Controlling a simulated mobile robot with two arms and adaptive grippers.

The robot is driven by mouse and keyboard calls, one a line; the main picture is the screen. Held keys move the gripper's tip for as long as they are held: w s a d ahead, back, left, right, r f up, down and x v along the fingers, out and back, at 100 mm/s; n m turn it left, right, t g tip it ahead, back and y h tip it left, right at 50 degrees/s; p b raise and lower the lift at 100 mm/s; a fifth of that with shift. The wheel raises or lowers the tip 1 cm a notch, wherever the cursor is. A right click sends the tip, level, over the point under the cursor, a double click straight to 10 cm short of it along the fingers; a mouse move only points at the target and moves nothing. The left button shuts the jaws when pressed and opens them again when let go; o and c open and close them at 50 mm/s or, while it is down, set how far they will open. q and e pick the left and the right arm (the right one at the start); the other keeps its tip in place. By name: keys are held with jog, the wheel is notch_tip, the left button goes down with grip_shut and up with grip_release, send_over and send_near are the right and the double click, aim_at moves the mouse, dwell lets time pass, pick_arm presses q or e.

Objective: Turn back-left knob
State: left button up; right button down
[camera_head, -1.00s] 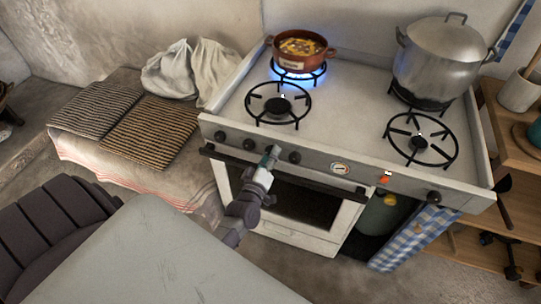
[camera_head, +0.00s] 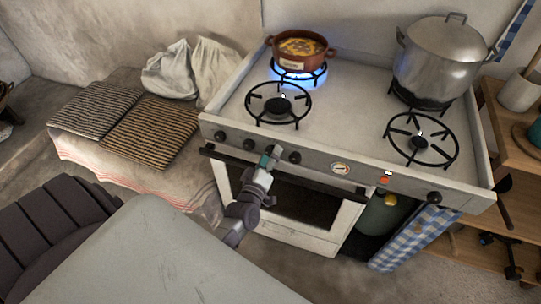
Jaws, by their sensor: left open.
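The stove's front panel (camera_head: 318,166) carries a row of dark round knobs. A left-end knob (camera_head: 220,137), the knob beside it (camera_head: 249,145) and one further right (camera_head: 295,158) show clear of my gripper. My left gripper (camera_head: 270,157) is open at the panel between the last two, in front of a spot where it hides most of another knob. Whether its fingers touch that knob cannot be told. The back-left burner (camera_head: 318,75) burns with a blue flame under a brown pot of food (camera_head: 300,46). My right gripper is not in view.
The front-left burner (camera_head: 278,106) and front-right burner (camera_head: 420,140) are bare and unlit. A large lidded metal pot (camera_head: 440,62) stands at the back right. The oven handle (camera_head: 330,186) runs just below the panel. A grey tabletop (camera_head: 150,255) fills the foreground.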

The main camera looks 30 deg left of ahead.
pick_arm(q)
jog(key=v, duration=1.1)
jog(key=shift+s+d, duration=0.2)
jog(key=shift+s, duration=0.15)
jog(key=shift+f, duration=0.1)
jog(key=s+d+f+m+g+h, duration=0.1)
jog(key=s+d+f+m+g, duration=0.2)
jog(key=f, duration=0.6)
jog(key=s+d+f+m+g+h, duration=0.2)
jog(key=s+f+m, duration=0.15)
jog(key=f, duration=0.45)
jog(key=s+d+f+m+g+h, duration=0.1)
jog(key=s+d+f+m+g, duration=0.15)
jog(key=f, duration=0.65)
jog(key=s+f+m+g, duration=0.2)
jog(key=s+f+g, duration=0.1)
jog(key=s, duration=0.5)
jog(key=s+a+f+m+g, duration=0.1)
jog(key=s+f+m+g, duration=0.1)
jog(key=s+f, duration=0.4)
jog(key=s+f+m+g, duration=0.3)
jog(key=s+f+g, duration=0.1)
jog(key=s, duration=0.6)
jog(key=shift+a+f, duration=0.4)
jog(key=shift+f, duration=0.05)
jog(key=shift+d, duration=0.1)
